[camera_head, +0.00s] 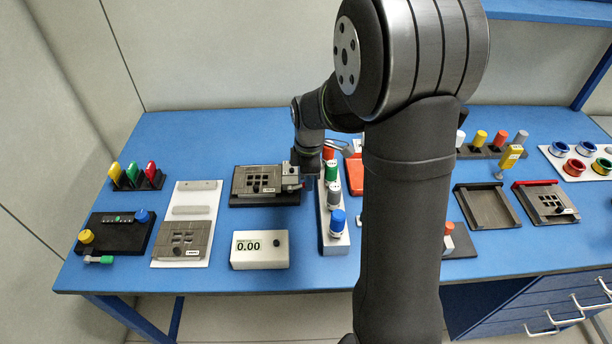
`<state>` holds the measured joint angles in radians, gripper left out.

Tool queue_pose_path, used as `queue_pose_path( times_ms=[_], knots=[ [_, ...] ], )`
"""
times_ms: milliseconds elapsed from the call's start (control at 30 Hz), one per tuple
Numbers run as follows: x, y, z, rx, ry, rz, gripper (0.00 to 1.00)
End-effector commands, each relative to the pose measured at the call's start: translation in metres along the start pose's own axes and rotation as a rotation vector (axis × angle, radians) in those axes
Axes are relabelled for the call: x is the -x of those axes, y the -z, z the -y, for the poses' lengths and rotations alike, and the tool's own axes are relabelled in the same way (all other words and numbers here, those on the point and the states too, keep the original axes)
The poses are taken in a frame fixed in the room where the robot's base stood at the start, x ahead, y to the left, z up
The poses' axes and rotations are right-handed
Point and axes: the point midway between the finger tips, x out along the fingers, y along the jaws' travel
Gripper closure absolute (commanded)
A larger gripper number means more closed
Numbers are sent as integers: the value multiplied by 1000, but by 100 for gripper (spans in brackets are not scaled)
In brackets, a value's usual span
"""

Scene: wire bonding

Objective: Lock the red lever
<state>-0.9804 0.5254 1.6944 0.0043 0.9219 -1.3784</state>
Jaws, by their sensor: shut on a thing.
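My gripper (307,180) is at the right edge of a dark fixture (236,200) in the middle of the table. A grey clamp block (290,172) sits at that edge, close to my fingers. A small bit of red, apparently the red lever (303,183), shows at the fingertips. The gripper is shut on it, though the fingers and most of the lever are too small and covered to see clearly. A grey plate with square holes (244,183) lies in the fixture.
Just right of the gripper stands a white rack (335,241) with green, grey and blue knobs. A white meter reading 0.00 (259,262) is in front. A second plate fixture with a red bar (535,183) is at right. My arm hides the table's middle right.

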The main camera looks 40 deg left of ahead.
Motion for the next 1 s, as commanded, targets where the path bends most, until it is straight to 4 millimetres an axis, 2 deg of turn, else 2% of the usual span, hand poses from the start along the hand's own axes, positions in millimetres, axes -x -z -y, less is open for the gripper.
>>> queue_pose_path(
  times_ms=[367, 400, 467, 500, 833, 1000],
  knots=[
    [-1, 0, 0, 0, 0, -16, 100],
    [-1, 0, 0, 0, 0, -16, 76],
    [-1, 0, 0, 0, 0, -15, 64],
    [-1, 0, 0, 0, 0, -15, 62],
    [3, 0, 0, 0, -2, -15, 62],
    [28, -1, -1, 0, -6, -16, 62]
  ],
)
